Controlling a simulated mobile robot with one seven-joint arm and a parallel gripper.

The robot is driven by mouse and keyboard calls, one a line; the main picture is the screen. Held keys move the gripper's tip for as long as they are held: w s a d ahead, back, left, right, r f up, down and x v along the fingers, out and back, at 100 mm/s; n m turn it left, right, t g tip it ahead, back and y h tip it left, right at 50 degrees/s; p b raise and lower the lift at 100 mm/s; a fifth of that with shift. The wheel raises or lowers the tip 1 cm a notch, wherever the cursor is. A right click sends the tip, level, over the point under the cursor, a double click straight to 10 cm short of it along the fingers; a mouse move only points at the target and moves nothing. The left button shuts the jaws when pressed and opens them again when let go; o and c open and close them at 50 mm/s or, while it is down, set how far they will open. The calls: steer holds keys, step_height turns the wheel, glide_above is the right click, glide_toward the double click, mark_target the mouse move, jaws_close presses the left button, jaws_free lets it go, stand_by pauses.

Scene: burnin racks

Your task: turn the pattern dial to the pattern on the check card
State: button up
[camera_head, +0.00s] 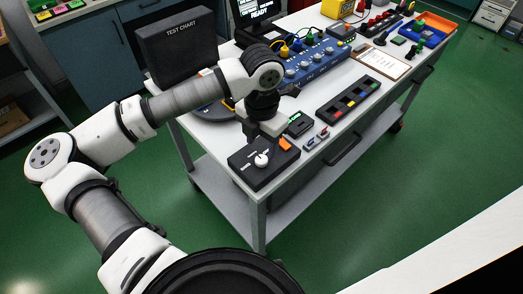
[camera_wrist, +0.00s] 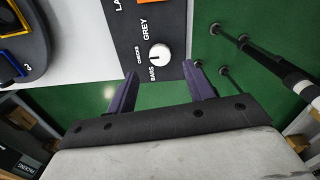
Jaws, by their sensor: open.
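The pattern dial is a white round knob (camera_wrist: 160,53) on a black box (camera_head: 250,172). Labels beside it in the wrist view read BARS, CHECKS, GREY and a cut-off one. A small mark on the knob seems to face the BARS side, but is too small to be sure. My gripper (camera_wrist: 161,72) is open, its two dark fingers apart on either side of the knob's near side, with nothing between them. In the head view its fingertips are hard to make out above the box. A clipboard with a pale sheet (camera_head: 379,63) lies farther back; its writing is unreadable, and I cannot tell whether it is the check card.
An orange block (camera_head: 285,144) sits at the box's corner. A small device with a green display (camera_head: 299,123) and a black strip of coloured squares (camera_head: 348,100) lie nearby. A black TEST CHART panel (camera_head: 180,45) stands behind my arm. The white bench (camera_head: 222,151) ends close to the dial box.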

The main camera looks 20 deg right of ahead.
mark_target(262, 159)
steer(key=shift+f+p, duration=0.5)
steer(key=shift+f, duration=2.25)
steer(key=c, duration=1)
steer(key=shift+o, duration=0.2)
